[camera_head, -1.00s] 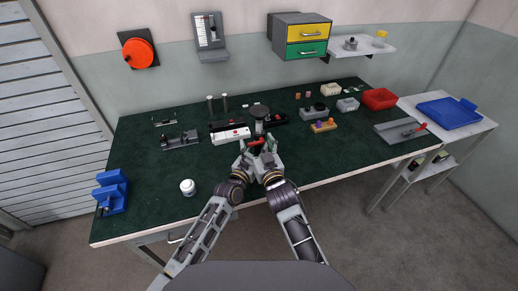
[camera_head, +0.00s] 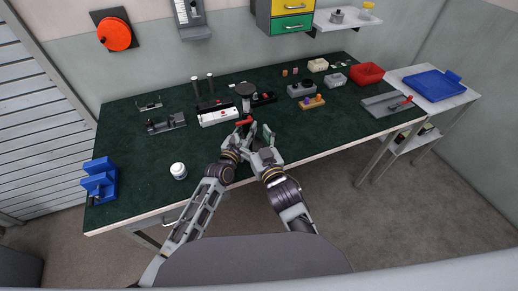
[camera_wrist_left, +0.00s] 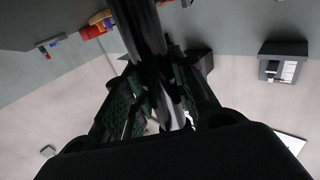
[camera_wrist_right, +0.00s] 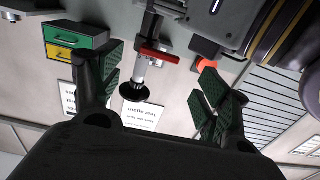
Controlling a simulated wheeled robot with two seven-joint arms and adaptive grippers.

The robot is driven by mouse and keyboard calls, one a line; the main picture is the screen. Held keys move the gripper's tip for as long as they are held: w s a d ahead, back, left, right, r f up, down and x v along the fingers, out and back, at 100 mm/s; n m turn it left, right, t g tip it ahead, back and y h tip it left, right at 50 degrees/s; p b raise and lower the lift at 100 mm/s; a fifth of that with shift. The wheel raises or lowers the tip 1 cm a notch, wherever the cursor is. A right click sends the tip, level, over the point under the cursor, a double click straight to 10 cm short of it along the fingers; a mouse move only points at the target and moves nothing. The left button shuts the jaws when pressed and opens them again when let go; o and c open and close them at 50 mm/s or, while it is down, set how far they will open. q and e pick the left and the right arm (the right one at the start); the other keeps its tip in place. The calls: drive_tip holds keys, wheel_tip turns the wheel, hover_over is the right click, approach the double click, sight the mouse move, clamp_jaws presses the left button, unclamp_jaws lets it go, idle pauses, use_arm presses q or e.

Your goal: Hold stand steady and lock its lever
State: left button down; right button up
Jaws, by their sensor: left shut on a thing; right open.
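The stand is a dark upright post with a round black top (camera_head: 244,89) and a red lever (camera_head: 244,122) on its side. In the right wrist view the red lever (camera_wrist_right: 158,56) sticks out sideways from the post, and the black disc (camera_wrist_right: 133,93) shows. I cannot tell whether the lever is locked. My left gripper (camera_head: 238,135) is shut on the stand's post (camera_wrist_left: 148,45), below the lever; its fingers flank the post in the left wrist view. My right gripper (camera_head: 264,138) is open and empty, just right of the stand; the lever appears between its fingers (camera_wrist_right: 155,88) but apart from them.
A white-and-red box (camera_head: 219,117) stands close left of the stand. Grey blocks (camera_head: 301,90) and an orange-topped block (camera_head: 311,103) stand to its right. The green mat's front left is mostly clear.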

drive_tip(key=shift+v, duration=2.6)
use_arm(q)
drive_tip(key=c, duration=1.1)
unclamp_jaws()
drive_tip(key=v, duration=1.2)
